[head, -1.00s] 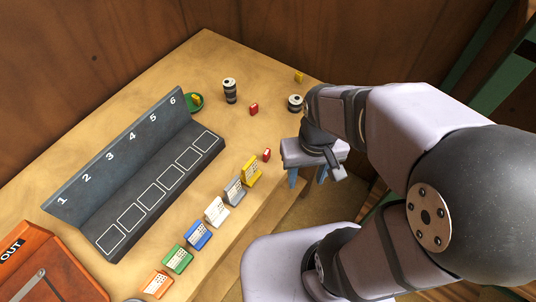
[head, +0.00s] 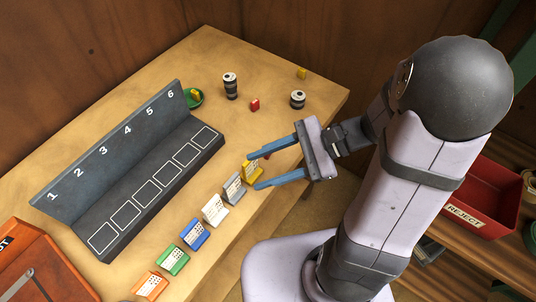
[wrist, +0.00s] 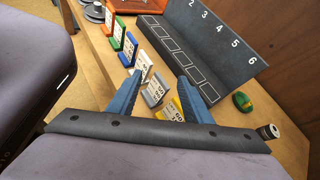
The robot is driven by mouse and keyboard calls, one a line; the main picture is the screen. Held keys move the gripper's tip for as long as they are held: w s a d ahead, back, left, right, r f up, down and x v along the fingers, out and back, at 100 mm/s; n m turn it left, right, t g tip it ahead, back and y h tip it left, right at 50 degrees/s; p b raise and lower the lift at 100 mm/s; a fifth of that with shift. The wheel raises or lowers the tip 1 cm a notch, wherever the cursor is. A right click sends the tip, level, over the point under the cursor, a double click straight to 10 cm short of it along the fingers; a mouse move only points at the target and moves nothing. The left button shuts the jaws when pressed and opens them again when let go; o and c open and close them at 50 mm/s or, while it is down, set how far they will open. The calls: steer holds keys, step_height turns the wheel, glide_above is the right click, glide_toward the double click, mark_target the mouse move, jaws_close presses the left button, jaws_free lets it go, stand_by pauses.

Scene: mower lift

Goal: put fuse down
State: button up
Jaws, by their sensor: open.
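My gripper (head: 254,172) is open and holds nothing. Its two blue fingers point left in the head view, with the tips on either side of the yellow tagged block (head: 249,165); contact cannot be told. In the wrist view this yellow block (wrist: 172,111) shows between the fingers, near the grey block (wrist: 154,92). No part is labelled as the fuse. Small candidates are a red piece (head: 255,104) on the table, a yellow piece (head: 302,73) at the back, and a yellow piece (head: 195,94) in the green dish (head: 188,103). Another red piece is partly hidden by a finger.
A dark rack (head: 150,185) numbered 1 to 6 has empty outlined squares. Grey, white, blue, green and orange tagged blocks line the table's front edge. Two dark cylinders (head: 230,86) stand at the back. An orange box (head: 40,270) is at left, a red REJECT bin (head: 490,190) at right.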

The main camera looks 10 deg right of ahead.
mark_target(275, 159)
steer(key=w+d+r+m+t+y+b, duration=0.1)
steer(key=w+d+m+t+y+b, duration=0.1)
steer(key=w+d+m+t, duration=0.7)
steer(key=shift+m+t, duration=0.3)
steer(key=f, duration=0.4)
steer(key=a+f, duration=0.1)
steer(key=f, duration=0.4)
steer(key=w+a+f, duration=0.1)
steer(key=f, duration=0.4)
steer(key=shift+p, duration=0.3)
steer(key=shift+p+x, duration=0.5)
steer(key=shift+x, duration=2)
jaws_close()
steer(key=shift+r, duration=0.2)
